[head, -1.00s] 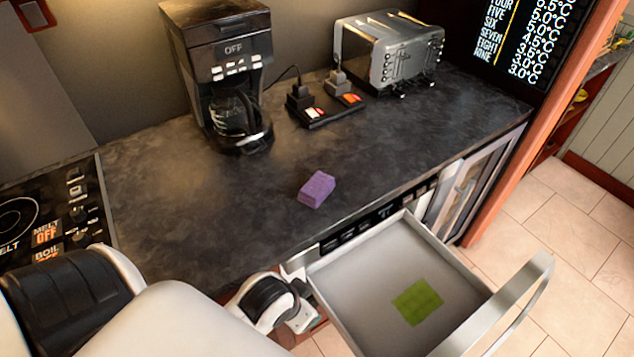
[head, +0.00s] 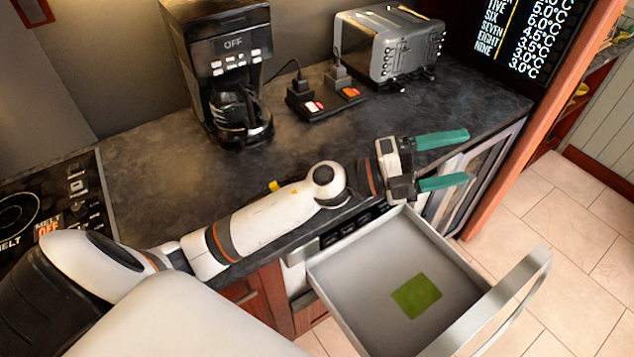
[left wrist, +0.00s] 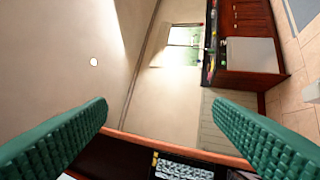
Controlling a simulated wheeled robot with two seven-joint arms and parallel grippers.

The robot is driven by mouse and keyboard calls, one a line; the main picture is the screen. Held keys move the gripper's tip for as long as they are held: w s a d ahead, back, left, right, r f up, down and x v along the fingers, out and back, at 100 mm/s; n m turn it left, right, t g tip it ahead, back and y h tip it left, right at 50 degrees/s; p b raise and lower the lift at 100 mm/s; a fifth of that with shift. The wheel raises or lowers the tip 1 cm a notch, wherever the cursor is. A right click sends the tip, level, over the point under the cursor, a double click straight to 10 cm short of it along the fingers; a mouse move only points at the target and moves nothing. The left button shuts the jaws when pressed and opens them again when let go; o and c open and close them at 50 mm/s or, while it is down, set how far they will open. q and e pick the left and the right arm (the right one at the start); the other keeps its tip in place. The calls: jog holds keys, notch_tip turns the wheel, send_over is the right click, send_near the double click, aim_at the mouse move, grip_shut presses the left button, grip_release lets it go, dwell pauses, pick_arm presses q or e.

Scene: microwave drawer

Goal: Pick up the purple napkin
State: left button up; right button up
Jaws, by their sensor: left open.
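The purple napkin is not visible now. My left arm lies across the part of the counter where a small purple block sat a second ago, so it is likely hidden behind it. My left gripper (head: 467,156) is open and empty, with two green fingers pointing right over the counter's front edge, above the drawer's far side. In the left wrist view the open green fingers (left wrist: 160,108) have only the room between them. My right gripper is not in view.
An open drawer (head: 330,285) with a flat green square (head: 416,296) inside juts from below the dark counter (head: 150,160). A coffee maker (head: 215,60), power strip (head: 325,108) and toaster (head: 385,45) stand along the back. A stove (head: 45,215) is at left.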

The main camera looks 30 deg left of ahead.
pick_arm(q)
jog(key=w+a+f+m+g+y, duration=0.2)
jog(key=a+f+m+g+y, duration=0.5)
jog(key=f+m+g+y, duration=0.3)
jog(key=a+n+g+y, duration=0.25)
jog(key=a+y, duration=0.55)
jog(key=a, duration=1.1)
jog(key=shift+t, duration=0.25)
notch_tip(320, 180, down, 6)
jog(key=p, duration=0.2)
jog(key=shift+w+a+f+p, duration=0.1)
jog(key=shift+f+p, duration=0.1)
jog(key=shift+p, duration=0.1)
notch_tip(320, 180, down, 4)
jog(key=shift+f+p, duration=0.1)
jog(key=shift+p, duration=1.1)
jog(key=shift+f, duration=0.6)
jog(key=c, duration=1.1)
